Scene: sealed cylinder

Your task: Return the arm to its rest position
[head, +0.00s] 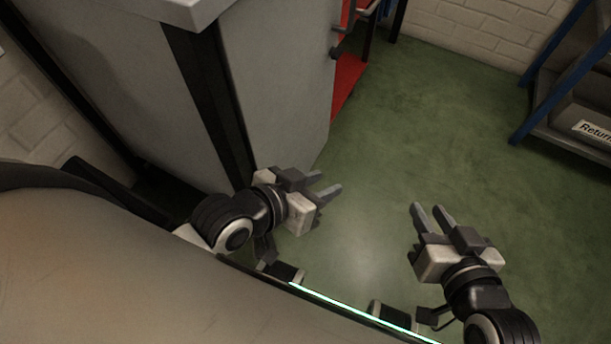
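My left gripper (331,181) is in the middle of the head view, in front of the grey cabinet's right side. Its two fingers point to the right with a gap between them, and nothing is between them. My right gripper (427,207) is at the lower right over the green floor. Its two fingers point up the picture, apart and empty. Both arms are bent close to my body. No cylinder is in view.
A tall grey cabinet (275,75) with a dark edge stands at the upper left, close to my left arm. A red unit (346,84) is behind it. A blue-framed rack (548,75) with a labelled grey bin (585,112) is at the right. Green floor (440,120) between is clear.

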